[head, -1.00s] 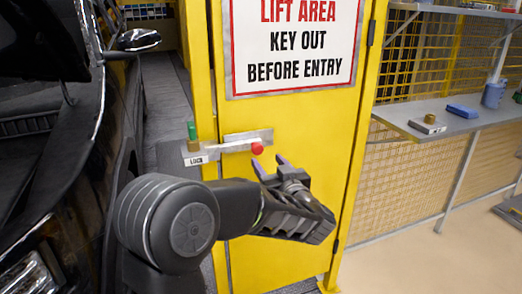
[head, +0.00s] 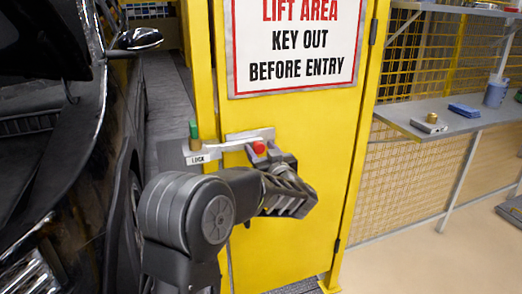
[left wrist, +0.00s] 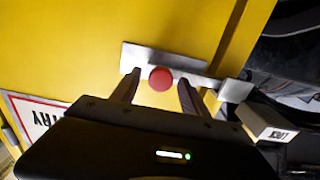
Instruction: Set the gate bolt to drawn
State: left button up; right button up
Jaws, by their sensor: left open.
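The gate bolt (head: 236,146) is a pale bar on a grey plate across the yellow gate (head: 300,130), with a red knob (head: 259,148) at its right part. Its left end lies by a block labelled LOCK (head: 198,159) on the gate post. In the left wrist view the red knob (left wrist: 160,78) shows between the two fingers of my left gripper (left wrist: 159,80). The gripper is open, one finger on each side of the knob, with gaps visible. In the head view the fingertips are mostly hidden behind the hand. My right gripper is not in view.
A black car (head: 60,150) stands close on the left.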

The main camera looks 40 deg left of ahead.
pick_arm(q)
jog(key=shift+c, duration=0.4)
grip_shut()
dwell(0.9)
